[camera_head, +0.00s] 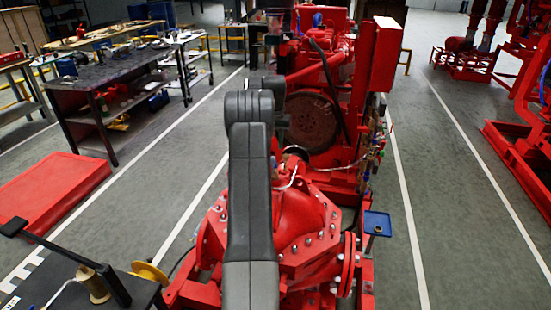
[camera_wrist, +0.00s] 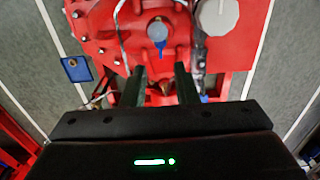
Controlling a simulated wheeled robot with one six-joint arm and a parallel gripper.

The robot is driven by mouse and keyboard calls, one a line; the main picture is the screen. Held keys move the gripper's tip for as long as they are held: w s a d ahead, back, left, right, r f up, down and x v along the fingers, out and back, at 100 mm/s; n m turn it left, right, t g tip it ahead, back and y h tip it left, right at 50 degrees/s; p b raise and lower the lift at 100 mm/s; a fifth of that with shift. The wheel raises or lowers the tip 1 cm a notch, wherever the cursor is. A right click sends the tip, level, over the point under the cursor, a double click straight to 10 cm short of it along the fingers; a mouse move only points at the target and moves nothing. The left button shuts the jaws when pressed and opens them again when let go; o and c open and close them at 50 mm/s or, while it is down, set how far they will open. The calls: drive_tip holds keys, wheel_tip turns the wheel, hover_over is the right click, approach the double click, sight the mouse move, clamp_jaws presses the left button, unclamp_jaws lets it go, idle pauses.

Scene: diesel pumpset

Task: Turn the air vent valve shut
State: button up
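In the wrist view my gripper (camera_wrist: 160,70) is open, its two dark fingers apart over the red pump casing (camera_wrist: 120,48). A small brass-coloured fitting (camera_wrist: 163,88) shows between the fingers, with no visible contact. Just beyond the fingertips, a round grey part with a blue piece (camera_wrist: 157,32) stands on the casing. I cannot tell which of these is the air vent valve. In the head view my grey arm reaches over the red pump (camera_head: 305,215) and hides the gripper and part of the pump top.
A small blue tray (camera_head: 377,223) stands right of the pump; it also shows in the wrist view (camera_wrist: 75,69). A red engine with a box (camera_head: 386,55) rises behind the pump. Workbenches (camera_head: 105,85) and a red platform (camera_head: 50,195) stand left.

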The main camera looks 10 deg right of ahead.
wheel_tip(320, 180, down, 8)
drive_tip(key=shift+p, duration=0.75)
drive_tip(key=shift+c, duration=0.2)
clamp_jaws()
